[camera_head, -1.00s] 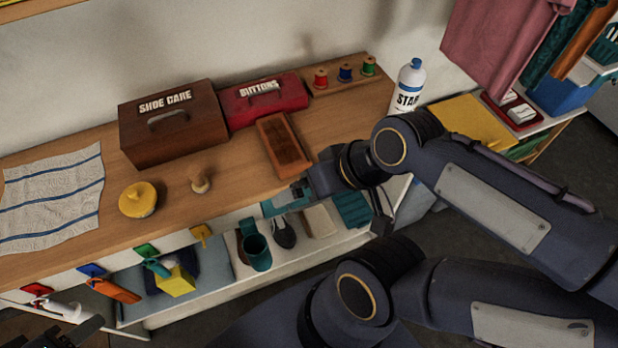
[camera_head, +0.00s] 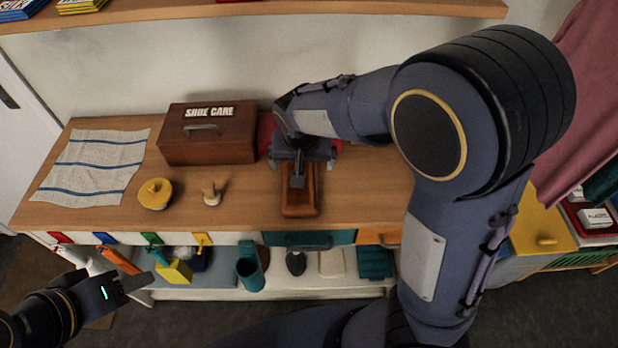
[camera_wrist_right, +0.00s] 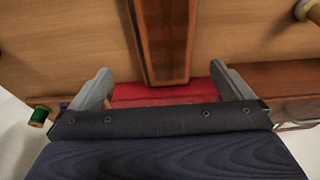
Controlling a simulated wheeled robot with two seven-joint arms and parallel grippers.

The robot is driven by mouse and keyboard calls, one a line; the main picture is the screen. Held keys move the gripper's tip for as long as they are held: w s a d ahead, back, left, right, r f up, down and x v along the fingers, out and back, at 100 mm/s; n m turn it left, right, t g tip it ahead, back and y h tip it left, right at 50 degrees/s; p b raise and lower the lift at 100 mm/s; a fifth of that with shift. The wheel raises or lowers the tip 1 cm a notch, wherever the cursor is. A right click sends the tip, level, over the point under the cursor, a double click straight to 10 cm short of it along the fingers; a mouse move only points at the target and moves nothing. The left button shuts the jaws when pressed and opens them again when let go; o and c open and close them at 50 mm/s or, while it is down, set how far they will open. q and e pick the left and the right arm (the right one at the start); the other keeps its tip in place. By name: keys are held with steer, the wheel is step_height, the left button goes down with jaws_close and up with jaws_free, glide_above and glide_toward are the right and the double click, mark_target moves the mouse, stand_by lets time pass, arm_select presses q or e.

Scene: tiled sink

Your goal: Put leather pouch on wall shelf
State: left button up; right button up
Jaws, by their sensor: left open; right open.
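I see nothing that I can clearly name as the leather pouch. A brown, shallow, tray-like oblong (camera_head: 300,208) lies on the counter; it also shows in the right wrist view (camera_wrist_right: 165,40). I cannot tell whether it is wood or leather. My right gripper (camera_head: 298,176) is open above its far end, pointing down; in the wrist view its fingers (camera_wrist_right: 162,85) are spread wide with nothing between them in grip. The wooden wall shelf (camera_head: 290,9) runs along the top of the head view. My left gripper (camera_head: 137,285) is open and empty at lower left.
A brown SHOE CARE box (camera_head: 210,142) stands left of my right gripper. A red box (camera_wrist_right: 150,95) lies under the gripper, mostly hidden.

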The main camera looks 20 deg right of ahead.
steer(key=x, duration=0.7)
steer(key=shift+s+a+f, duration=0.15)
steer(key=shift+a+f, duration=0.15)
steer(key=shift+a, duration=0.05)
steer(key=shift+r, duration=0.1)
steer(key=c, duration=1.4)
